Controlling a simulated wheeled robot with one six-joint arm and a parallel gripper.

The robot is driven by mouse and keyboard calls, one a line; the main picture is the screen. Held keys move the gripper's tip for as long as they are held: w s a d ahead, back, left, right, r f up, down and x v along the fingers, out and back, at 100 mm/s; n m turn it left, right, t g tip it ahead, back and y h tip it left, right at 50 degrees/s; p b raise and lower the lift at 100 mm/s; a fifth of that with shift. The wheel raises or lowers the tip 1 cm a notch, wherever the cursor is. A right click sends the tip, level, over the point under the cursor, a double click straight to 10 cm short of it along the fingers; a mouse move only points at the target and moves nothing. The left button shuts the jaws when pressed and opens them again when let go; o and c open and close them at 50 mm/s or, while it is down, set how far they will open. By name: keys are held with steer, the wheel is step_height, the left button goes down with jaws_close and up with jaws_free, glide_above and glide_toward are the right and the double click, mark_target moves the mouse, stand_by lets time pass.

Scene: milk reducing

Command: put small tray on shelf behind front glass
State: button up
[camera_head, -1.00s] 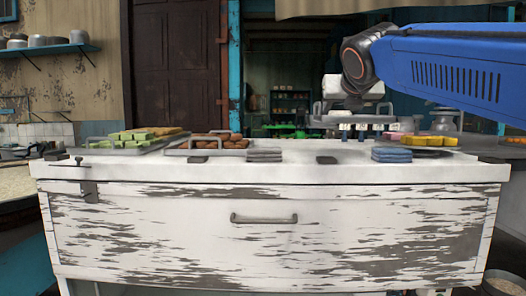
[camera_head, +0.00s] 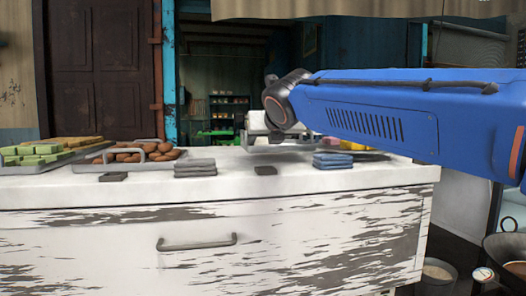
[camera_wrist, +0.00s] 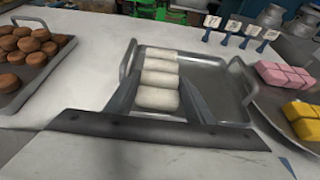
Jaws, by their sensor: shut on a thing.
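The small tray (camera_wrist: 218,72) is grey metal with raised wire handles and carries a row of white sweets (camera_wrist: 160,78) along its left part. In the head view the small tray (camera_head: 283,143) appears at the back right of the white counter, partly hidden by my arm. My gripper (camera_wrist: 158,88) is shut on the small tray, with its dark fingers either side of the sweets. I cannot tell exactly where the fingers grip, or how far the tray is above the counter. No shelf behind glass can be made out clearly.
A tray of brown sweets (camera_wrist: 32,55) is to the left, with green sweets (camera_head: 35,152) beyond. Pink sweets (camera_wrist: 283,74) and yellow sweets (camera_wrist: 305,118) are close on the right. Small labels (camera_wrist: 238,32) stand behind. Grey cloths (camera_head: 188,167) and blue cloths (camera_head: 332,161) lie along the counter's front.

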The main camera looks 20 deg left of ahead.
mark_target(265, 150)
steer(key=shift+f, duration=1.45)
steer(key=o, duration=1.4)
steer(key=shift+f, duration=0.15)
